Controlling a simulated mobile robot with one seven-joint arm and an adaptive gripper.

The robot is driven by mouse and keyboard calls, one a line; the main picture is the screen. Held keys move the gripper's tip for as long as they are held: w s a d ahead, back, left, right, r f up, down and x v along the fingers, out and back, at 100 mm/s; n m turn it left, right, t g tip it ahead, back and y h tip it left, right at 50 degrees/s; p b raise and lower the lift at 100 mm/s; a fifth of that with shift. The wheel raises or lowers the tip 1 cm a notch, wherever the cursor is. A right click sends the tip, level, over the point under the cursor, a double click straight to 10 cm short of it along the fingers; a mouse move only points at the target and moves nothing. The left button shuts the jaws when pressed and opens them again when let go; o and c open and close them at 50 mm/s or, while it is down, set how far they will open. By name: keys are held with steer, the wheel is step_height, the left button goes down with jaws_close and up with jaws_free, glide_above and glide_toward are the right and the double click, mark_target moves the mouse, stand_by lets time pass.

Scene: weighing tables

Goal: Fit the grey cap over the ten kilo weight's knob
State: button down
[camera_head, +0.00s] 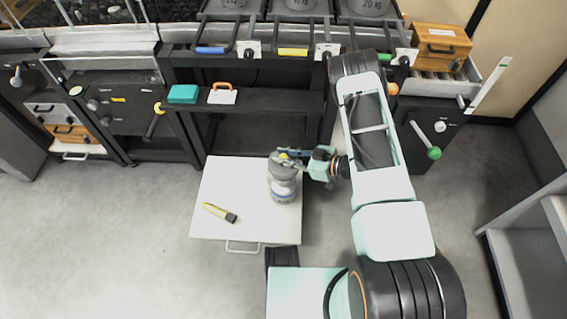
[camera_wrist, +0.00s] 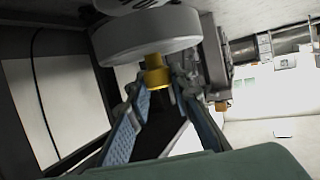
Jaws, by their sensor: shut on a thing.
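The ten kilo weight (camera_head: 284,190) stands on the white-topped table in the head view. It is a pale grey cylinder, and part of its lettered surface (camera_wrist: 145,4) shows at the top edge of the wrist view. The grey cap (camera_wrist: 148,37) is a broad round piece with a brass stub, right against the weight in the wrist view. My gripper (camera_head: 286,156) is over the weight, with its blue-padded fingers (camera_wrist: 155,88) shut on the cap's brass stub. The weight's knob is hidden, and I cannot tell whether the cap is fully seated.
A yellow and black tool (camera_head: 219,212) lies on the white table (camera_head: 235,180). Behind, a dark bench carries a teal box (camera_head: 183,94) and an orange-handled white case (camera_head: 222,94). Several large weights stand on the rack above. Grey floor is free at left.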

steer(key=shift+f+b, duration=0.4)
steer(key=shift+f, duration=1.2)
steer(key=shift+f, duration=0.1)
steer(key=shift+f+b, duration=0.5)
steer(key=c, duration=1.7)
jaws_free()
steer(key=shift+c, duration=0.2)
steer(key=shift+r+p, duration=0.3)
steer(key=p+v, duration=0.3)
steer(key=v, duration=0.9)
steer(key=shift+r+p, duration=0.3)
